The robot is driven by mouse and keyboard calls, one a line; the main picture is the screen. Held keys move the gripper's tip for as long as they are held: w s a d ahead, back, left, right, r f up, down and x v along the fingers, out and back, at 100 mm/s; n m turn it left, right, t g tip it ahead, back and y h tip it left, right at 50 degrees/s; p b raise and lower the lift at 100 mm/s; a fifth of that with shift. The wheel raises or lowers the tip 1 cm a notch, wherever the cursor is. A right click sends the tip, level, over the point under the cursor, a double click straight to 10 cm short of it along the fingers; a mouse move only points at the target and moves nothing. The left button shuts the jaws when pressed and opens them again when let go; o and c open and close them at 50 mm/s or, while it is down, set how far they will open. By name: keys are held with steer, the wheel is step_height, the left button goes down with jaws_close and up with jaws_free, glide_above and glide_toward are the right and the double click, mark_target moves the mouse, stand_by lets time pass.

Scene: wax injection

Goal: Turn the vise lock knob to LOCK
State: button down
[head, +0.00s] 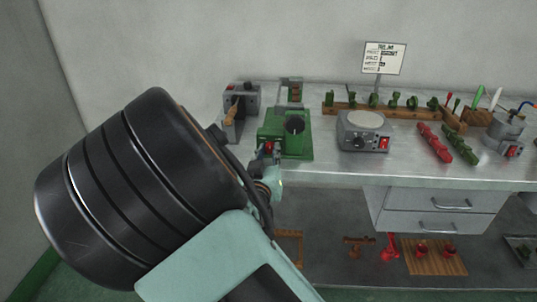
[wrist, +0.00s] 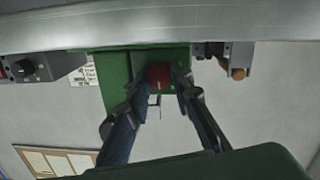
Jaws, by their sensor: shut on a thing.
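The green vise (head: 300,150) stands at the front edge of the metal bench, with a dark round opening on top. Its red lock knob (wrist: 160,76) shows in the wrist view, on the front of the green vise body (wrist: 115,72). My gripper (wrist: 158,88) has one finger on each side of the knob and is shut on it. In the head view my gripper (head: 272,157) is at the vise's front left, and my arm covers much of that side. The knob's pointer and any LOCK marking cannot be made out.
A grey machine (head: 242,98) with a wooden handle stands left of the vise. A grey hot plate (head: 365,131) stands to its right, then red and green molds (head: 434,142). A drawer unit (head: 440,208) hangs under the bench.

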steer(key=m+b, duration=0.4)
steer(key=m, duration=0.1)
steer(key=shift+d+f, duration=0.15)
steer(key=shift+f, duration=0.05)
steer(key=m+y+b, duration=0.1)
steer(key=m+b, duration=0.2)
steer(key=b, duration=0.1)
steer(key=shift+r, duration=0.1)
steer(key=shift+r+m, duration=0.1)
steer(key=shift+m, duration=0.3)
steer(key=c, duration=1.7)
jaws_free()
steer(key=s, duration=0.7)
steer(key=shift+s+r, duration=0.25)
steer(key=shift+r, duration=0.05)
